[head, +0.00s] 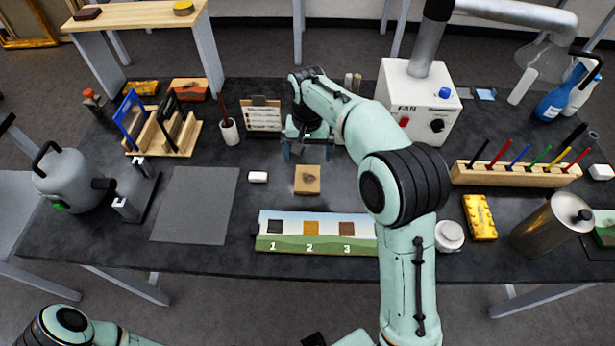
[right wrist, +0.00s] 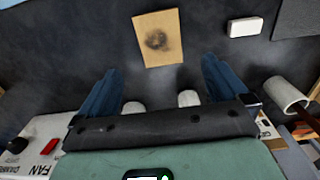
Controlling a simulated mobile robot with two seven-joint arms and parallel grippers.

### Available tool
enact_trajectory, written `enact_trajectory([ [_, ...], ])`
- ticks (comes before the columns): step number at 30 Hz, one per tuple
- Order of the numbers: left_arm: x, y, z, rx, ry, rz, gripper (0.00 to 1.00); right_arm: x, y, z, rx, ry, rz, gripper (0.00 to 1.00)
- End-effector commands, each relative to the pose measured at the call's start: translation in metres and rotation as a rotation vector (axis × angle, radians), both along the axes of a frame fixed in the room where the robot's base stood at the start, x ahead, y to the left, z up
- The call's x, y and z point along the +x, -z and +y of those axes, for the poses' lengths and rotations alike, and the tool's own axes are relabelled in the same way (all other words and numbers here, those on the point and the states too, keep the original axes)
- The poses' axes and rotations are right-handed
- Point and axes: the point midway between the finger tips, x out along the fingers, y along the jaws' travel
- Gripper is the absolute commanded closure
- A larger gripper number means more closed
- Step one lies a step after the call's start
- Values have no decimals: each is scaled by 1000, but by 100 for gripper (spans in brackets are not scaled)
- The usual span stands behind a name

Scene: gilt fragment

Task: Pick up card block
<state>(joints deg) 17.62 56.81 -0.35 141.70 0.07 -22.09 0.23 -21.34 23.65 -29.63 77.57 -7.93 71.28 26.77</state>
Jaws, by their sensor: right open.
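The card block (head: 307,180) is a tan, flat square piece with a dark smudge on top. It lies on the dark table behind the numbered strip, and it also shows in the right wrist view (right wrist: 172,57) beyond the fingertips. My right gripper (head: 307,154) is open and empty, just behind the block on the far side. In the right wrist view its two blue fingers (right wrist: 160,68) are spread apart, with the block ahead of the gap and apart from them. My left arm shows at the lower left, but its gripper is out of view.
A strip numbered 1 to 3 (head: 290,243) lies in front of the block. A white eraser-like piece (head: 258,177) lies to its left, beside a grey mat (head: 196,205). The white fan box (head: 415,100) and a clipboard (head: 263,115) stand behind. A pencil rack (head: 515,177) is at right.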

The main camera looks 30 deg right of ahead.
Motion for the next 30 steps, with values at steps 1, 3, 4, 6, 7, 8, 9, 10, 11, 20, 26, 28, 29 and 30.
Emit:
enact_trajectory([
  [1, -2, 4, 0, 0, 0, 3, 57, -1, 13, -1, 0, 1, 5, 0],
  [3, -3, 6, 0, 0, 0, 4, 57, -1, 25, -1, -1, 0, 4, 0],
  [4, -4, 6, 0, 0, 0, 4, 57, -1, 29, -1, -2, 0, 2, 0],
  [6, -4, 7, 0, -1, 1, 5, 57, -1, 37, 0, -1, 0, 3, 0],
  [7, -4, 7, 0, -1, 1, 5, 57, 0, 39, 0, -1, 0, 2, 0],
  [8, -4, 8, 0, -1, 1, 5, 57, 0, 40, 0, -1, 0, 1, 0],
  [9, -4, 8, 0, -1, 1, 5, 57, 0, 42, 0, 0, 0, 0, 0],
  [10, -5, 8, 0, -1, 1, 5, 57, 0, 43, 0, 0, 1, 0, 0],
  [11, -5, 8, 0, -1, 1, 5, 57, 0, 45, 0, -1, 1, 1, 0],
  [20, -6, 12, 0, 0, 0, 8, 57, 0, 87, 0, -1, 1, 3, 0],
  [26, -7, 12, 0, 0, 0, 8, 57, 1, 94, 0, -1, 1, -1, 0],
  [28, -6, 12, 0, 0, 0, 8, 57, 1, 94, 0, 0, 1, -1, 0],
  [29, -6, 12, 0, 0, 0, 8, 57, 1, 94, 0, 0, 1, -1, 0],
  [30, -6, 12, 0, 0, 0, 8, 57, 1, 94, 0, -1, 1, -1, 3],
])
